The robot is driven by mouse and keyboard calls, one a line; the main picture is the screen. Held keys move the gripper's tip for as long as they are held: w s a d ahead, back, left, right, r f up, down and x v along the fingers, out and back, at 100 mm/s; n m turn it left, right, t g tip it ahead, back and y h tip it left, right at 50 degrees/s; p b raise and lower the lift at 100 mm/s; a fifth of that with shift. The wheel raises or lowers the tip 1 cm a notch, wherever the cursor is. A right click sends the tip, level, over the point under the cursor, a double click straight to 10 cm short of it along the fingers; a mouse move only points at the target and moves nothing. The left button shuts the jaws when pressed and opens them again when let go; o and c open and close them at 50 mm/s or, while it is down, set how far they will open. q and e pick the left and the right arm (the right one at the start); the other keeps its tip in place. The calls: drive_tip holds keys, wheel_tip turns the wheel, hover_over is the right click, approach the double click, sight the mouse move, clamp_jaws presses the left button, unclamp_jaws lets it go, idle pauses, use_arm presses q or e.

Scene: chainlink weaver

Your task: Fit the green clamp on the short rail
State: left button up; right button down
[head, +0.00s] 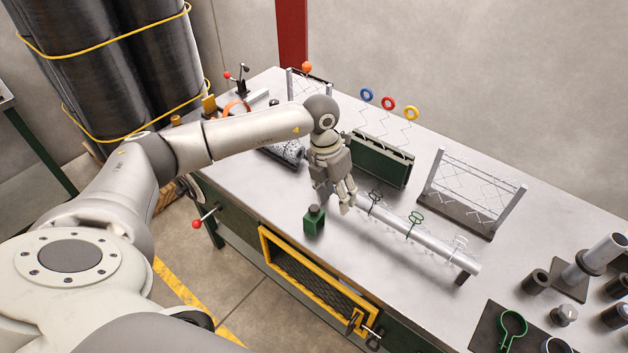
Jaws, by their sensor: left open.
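A silver rail (440,251) lies along the front of the bench, carrying a black clip (376,198), a small green clip (414,222) and a pale wire clip (457,246). A larger green ring-shaped piece with a handle (513,323) lies on a dark mat at the lower right. I cannot tell which green piece is the clamp. My left gripper (335,201) is open and points down near the rail's left end, hiding part of that end. It is far from the green ring piece. My right gripper is not in view.
A dark green rack (381,162) with coloured rings and a wire frame (474,195) stand behind the rail. Bare bench lies between rail and wire frame.

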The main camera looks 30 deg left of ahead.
use_arm(q)
drive_tip(key=y, duration=0.2)
approach(314, 208)
drive_tip(key=shift+w+n, duration=0.15)
drive_tip(key=shift+n, duration=0.25)
wheel_tip(314, 208, down, 9)
drive_tip(key=b, duration=0.6)
drive_tip(key=shift+d+f+b, duration=0.1)
drive_tip(key=shift+f+b, duration=0.1)
drive_tip(key=shift+b, duration=0.15)
drive_tip(key=shift+r, duration=0.1)
drive_tip(key=shift+c, duration=0.3)
drive_tip(key=c, duration=0.9)
drive_tip(key=shift+r, duration=0.1)
